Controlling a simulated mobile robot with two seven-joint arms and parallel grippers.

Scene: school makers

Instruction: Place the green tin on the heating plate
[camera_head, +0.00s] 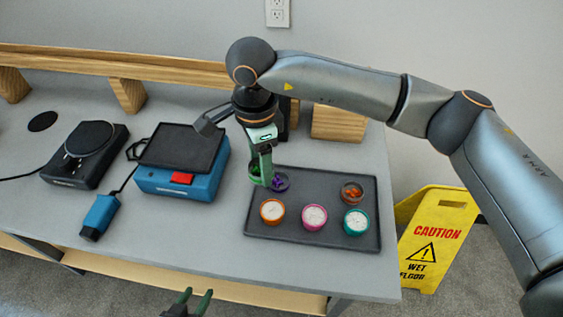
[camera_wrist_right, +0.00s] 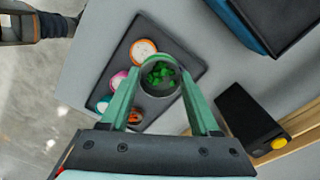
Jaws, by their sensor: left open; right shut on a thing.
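My right gripper (camera_head: 261,172) is over the back left of the dark tray and is shut on the green tin (camera_head: 254,171). In the right wrist view the green tin (camera_wrist_right: 160,76) sits between the fingers, open at the top, with green pieces inside. A blue device (camera_head: 176,180) with a flat black top plate and red switch stands left of the tray. Further left is a black device (camera_head: 85,152) with a round disc on top. I cannot tell for certain which is the heating plate. My left gripper (camera_head: 187,303) is open at the bottom edge, in front of the table.
A blue handheld tool (camera_head: 99,216) lies on the table. A wooden ledge (camera_head: 140,71) runs behind.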

